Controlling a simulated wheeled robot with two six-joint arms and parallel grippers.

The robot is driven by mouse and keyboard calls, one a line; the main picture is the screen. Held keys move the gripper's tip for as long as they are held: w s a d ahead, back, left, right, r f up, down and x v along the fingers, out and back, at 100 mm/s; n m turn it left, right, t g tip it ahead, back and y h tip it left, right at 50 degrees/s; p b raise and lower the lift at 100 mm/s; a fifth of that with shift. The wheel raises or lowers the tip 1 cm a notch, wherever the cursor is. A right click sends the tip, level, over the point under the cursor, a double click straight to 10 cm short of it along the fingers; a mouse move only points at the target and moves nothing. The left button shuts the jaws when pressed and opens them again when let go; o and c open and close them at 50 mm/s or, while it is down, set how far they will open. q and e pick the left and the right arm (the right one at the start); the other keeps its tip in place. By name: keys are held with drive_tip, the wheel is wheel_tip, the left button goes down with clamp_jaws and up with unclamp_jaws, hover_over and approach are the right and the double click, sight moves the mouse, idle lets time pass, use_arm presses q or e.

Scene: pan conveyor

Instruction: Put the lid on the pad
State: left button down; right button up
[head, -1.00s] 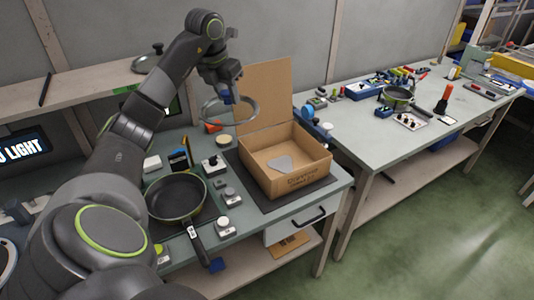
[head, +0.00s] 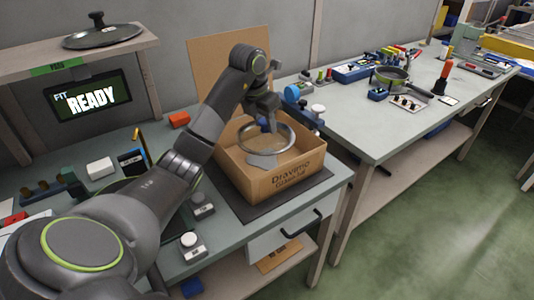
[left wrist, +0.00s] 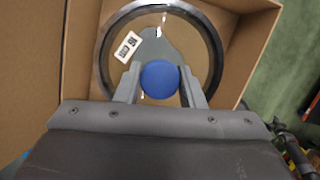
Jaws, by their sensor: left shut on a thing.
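My left gripper (head: 267,122) is shut on the blue knob (left wrist: 160,79) of a clear glass lid with a metal rim (left wrist: 217,55). The lid (head: 293,133) is held over the open cardboard box (head: 284,181), roughly level with its top; I cannot tell how far it is above the floor. A flat grey piece, perhaps the pad, lies in the box and shows through the glass in the left wrist view (left wrist: 155,44). A white printed label (left wrist: 128,46) also shows within the rim. My right gripper is not in view.
A dark lid (head: 102,36) lies on the shelf. A screen (head: 90,100) reads READY. The right table (head: 385,125) holds a pan (head: 389,78) and tools.

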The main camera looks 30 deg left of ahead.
use_arm(q)
wheel_tip(320, 180, down, 7)
drive_tip(key=shift+f+p, duration=0.2)
drive_tip(key=shift+p, duration=0.55)
drive_tip(key=shift+f, duration=0.25)
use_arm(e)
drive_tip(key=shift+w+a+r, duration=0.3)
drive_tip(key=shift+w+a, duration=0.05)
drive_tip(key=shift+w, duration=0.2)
use_arm(q)
drive_tip(key=shift+f, duration=0.1)
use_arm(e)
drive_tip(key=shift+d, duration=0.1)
use_arm(q)
drive_tip(key=shift+f, duration=0.1)
drive_tip(key=c, duration=0.9)
unclamp_jaws()
drive_tip(key=shift+c, duration=0.2)
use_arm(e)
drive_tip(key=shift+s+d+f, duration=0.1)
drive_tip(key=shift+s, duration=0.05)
use_arm(q)
drive_tip(key=shift+r, duration=0.2)
